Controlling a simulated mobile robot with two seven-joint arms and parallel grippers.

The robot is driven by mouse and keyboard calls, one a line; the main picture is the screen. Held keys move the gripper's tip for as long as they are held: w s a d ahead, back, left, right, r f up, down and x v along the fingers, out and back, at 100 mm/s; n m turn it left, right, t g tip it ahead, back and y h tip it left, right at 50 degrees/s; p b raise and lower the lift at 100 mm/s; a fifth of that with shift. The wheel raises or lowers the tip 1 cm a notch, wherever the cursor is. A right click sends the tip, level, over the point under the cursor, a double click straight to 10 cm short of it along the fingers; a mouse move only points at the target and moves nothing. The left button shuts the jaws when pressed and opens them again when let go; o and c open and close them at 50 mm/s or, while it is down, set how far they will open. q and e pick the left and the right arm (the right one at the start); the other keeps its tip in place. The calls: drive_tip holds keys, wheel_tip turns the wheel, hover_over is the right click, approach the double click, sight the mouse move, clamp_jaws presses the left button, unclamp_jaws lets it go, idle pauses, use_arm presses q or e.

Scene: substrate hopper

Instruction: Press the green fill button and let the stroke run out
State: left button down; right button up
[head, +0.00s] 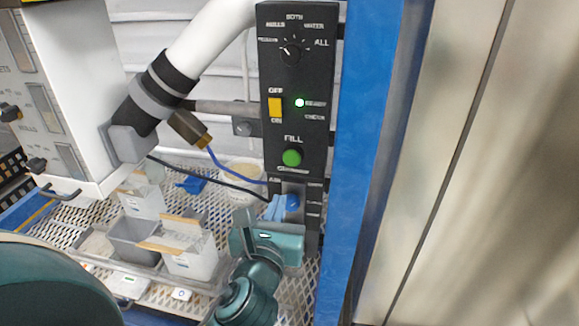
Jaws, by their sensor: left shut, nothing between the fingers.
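The green fill button (291,158) sits on the black control panel (283,135), under the word FILL. Nothing covers it. My left gripper (275,207) is below the button, in front of the lower part of the panel. A gap shows between the fingers and the green button. My right gripper is not in view.
Above the button are a yellow switch (275,107), a lit ready lamp (299,103) and a selector dial (290,53). A blue post (375,130) stands right of the panel. Grey pots (133,238) and white cartons (190,257) stand on the mesh shelf at left.

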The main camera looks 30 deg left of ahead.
sight(292, 159)
use_arm(q)
drive_tip(key=x, duration=1.3)
drive_tip(key=shift+w, duration=0.1)
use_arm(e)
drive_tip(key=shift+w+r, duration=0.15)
